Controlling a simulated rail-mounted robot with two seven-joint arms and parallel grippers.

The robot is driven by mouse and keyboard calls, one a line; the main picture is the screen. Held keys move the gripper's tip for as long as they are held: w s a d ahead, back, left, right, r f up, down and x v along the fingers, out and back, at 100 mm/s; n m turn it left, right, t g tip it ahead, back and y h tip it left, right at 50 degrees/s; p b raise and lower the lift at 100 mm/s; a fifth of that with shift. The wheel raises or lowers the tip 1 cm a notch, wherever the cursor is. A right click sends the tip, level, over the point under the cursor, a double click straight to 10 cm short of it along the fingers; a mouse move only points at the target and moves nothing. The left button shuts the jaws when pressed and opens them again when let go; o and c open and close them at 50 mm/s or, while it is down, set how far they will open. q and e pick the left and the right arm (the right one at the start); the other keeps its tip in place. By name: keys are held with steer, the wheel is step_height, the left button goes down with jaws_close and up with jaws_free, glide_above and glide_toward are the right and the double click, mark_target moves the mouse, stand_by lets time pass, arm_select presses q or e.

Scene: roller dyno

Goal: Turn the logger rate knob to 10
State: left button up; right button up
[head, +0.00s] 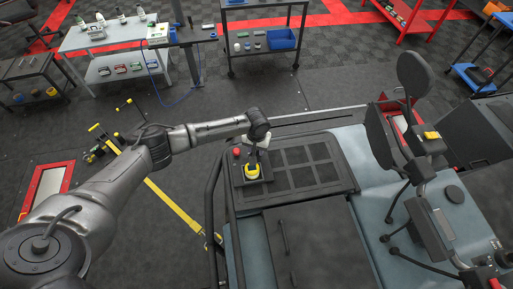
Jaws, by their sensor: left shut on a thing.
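My left arm reaches in from the left, and my left gripper (255,158) points down over a small dark panel on the machine's flat top. A small red round button (237,153) is just left of the gripper. My right gripper is not in view.
A black grille panel (305,167) lies right of the gripper. A dark tube rail (212,195) runs along the machine's left side. A work table (105,37) with bottles and a cart with a blue bin (281,38) stand behind.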

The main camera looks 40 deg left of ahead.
arm_select(q)
steer(key=shift+r+m+p, duration=0.1)
steer(key=shift+m+p, duration=0.7)
steer(key=shift+m, duration=0.4)
steer(key=m+p, duration=0.1)
steer(key=m, duration=0.1)
steer(key=shift+m, duration=0.3)
steer(key=m+p, duration=0.1)
steer(key=m, duration=0.2)
steer(key=shift+m, duration=0.3)
steer(key=m, duration=0.2)
steer(key=shift+m, duration=0.4)
steer(key=m, duration=0.3)
steer(key=shift+m, duration=0.3)
steer(key=m, duration=0.2)
steer(key=shift+w+m, duration=0.1)
steer(key=shift+m, duration=0.3)
steer(key=m, duration=0.5)
steer(key=shift+m, duration=0.6)
